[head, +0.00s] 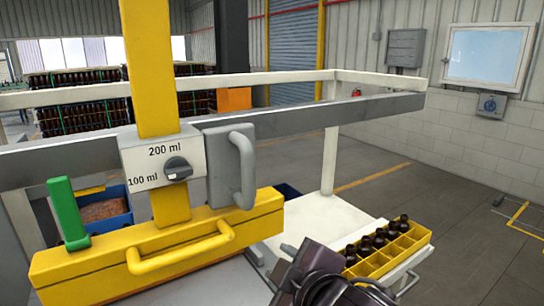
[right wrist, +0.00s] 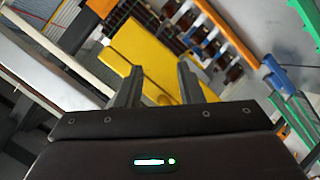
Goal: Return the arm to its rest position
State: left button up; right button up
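My right arm (head: 335,285) comes in at the bottom of the head view, dark and partly cut off by the frame edge, just in front of the yellow crate. In the right wrist view my right gripper (right wrist: 158,80) has its two dark fingers apart, with nothing held between them. A yellow surface (right wrist: 140,52) shows beyond the fingers. My left arm and left gripper are not in view.
A yellow crate (head: 408,250) with several amber bottles (head: 380,237) stands on the right. A yellow filling machine (head: 165,255) with a volume dial (head: 178,169) and a grey handle (head: 238,165) fills the left front. A grey rail (head: 300,120) crosses behind. Open floor lies at right.

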jog(key=s+d+f+m+g+h, duration=0.1)
jog(key=s+d+f+m+g, duration=0.15)
jog(key=d+f, duration=0.4)
jog(key=s+d+f+m+g+h, duration=0.1)
jog(key=d+f+m+g+h, duration=0.2)
jog(key=f, duration=0.6)
jog(key=s+d+f+m+g+h, duration=0.1)
jog(key=s+d+f+m+g, duration=0.15)
jog(key=s+d+f, duration=0.35)
jog(key=s+d+f+m+g, duration=0.1)
jog(key=s+d+f+m, duration=0.25)
jog(key=f, duration=0.35)
jog(key=s+f+g+b, duration=0.1)
jog(key=s+f+b, duration=0.15)
jog(key=f, duration=1.55)
jog(key=s+f+b, duration=0.1)
jog(key=f+b, duration=0.2)
jog(key=f, duration=1.6)
jog(key=s+d+f+g+b, duration=0.1)
jog(key=s+d+f+b, duration=0.2)
jog(key=s+f, duration=1.6)
jog(key=shift+f+m+b, duration=0.35)
jog(key=shift+f, duration=0.55)
